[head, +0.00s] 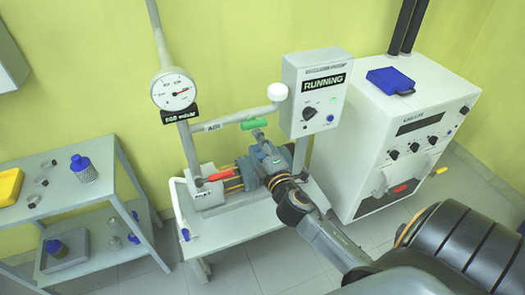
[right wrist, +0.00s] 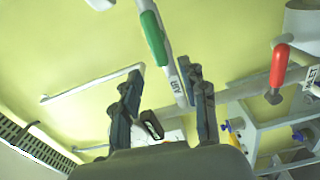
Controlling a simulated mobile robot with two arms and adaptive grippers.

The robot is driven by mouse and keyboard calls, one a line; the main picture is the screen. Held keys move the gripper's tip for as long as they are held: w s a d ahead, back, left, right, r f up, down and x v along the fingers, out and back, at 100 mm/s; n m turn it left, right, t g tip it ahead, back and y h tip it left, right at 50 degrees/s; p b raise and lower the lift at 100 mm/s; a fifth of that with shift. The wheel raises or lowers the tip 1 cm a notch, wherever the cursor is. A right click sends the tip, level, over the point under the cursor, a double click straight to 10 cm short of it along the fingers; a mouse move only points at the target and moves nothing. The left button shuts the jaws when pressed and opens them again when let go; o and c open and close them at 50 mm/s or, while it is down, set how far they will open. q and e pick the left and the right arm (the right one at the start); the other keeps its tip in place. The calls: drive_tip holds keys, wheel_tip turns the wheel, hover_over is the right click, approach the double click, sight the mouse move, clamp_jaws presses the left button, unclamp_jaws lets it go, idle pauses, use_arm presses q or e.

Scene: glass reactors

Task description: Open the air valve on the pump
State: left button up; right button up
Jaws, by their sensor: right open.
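The air valve's green handle (head: 254,124) lies along the pipe with the AIR label, above the pump (head: 235,183) on its white cart. In the right wrist view the green handle (right wrist: 152,38) is just beyond my fingertips, with the AIR label beside it. My right gripper (head: 257,136) is open and close below the handle. In the right wrist view its two fingers (right wrist: 160,82) stand apart with no handle clasped between them. Part of the pump is hidden behind my right gripper and wrist. My left gripper is not in view.
A red handle (head: 220,177) sits lower left of the green one. A gauge (head: 174,91) stands at left, and a control box (head: 316,92) reading RUNNING is close on the right. A white cabinet (head: 420,115) and a metal shelf cart (head: 110,200) flank the pump.

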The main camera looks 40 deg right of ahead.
drive_tip(key=shift+v, duration=1.75)
drive_tip(key=s+a+f+m+g+y, duration=0.1)
drive_tip(key=s+f+m+g, duration=0.15)
drive_tip(key=f, duration=0.95)
drive_tip(key=s+a+f+m+g+y+b, duration=0.1)
drive_tip(key=s+f+g, duration=0.25)
drive_tip(key=f, duration=0.95)
drive_tip(key=s+a+f+m+g+y, duration=0.15)
drive_tip(key=s+f, duration=0.25)
drive_tip(key=f, duration=0.8)
drive_tip(key=s+a+f+m+g, duration=0.2)
drive_tip(key=s+f+g, duration=0.1)
drive_tip(key=s+f, duration=0.4)
drive_tip(key=s+a+f+m+g, duration=0.1)
drive_tip(key=s+f, duration=0.6)
drive_tip(key=s, duration=0.7)
drive_tip(key=s+a+f+m+g+b, duration=0.1)
drive_tip(key=s+a+f+m+g, duration=0.1)
drive_tip(key=s+f+m+g, duration=0.2)
drive_tip(key=s+f+g+y, duration=0.1)
drive_tip(key=s+f, duration=0.2)
drive_tip(key=s, duration=0.3)
drive_tip(key=shift+s+a, duration=0.3)
drive_tip(key=shift+a, duration=0.05)
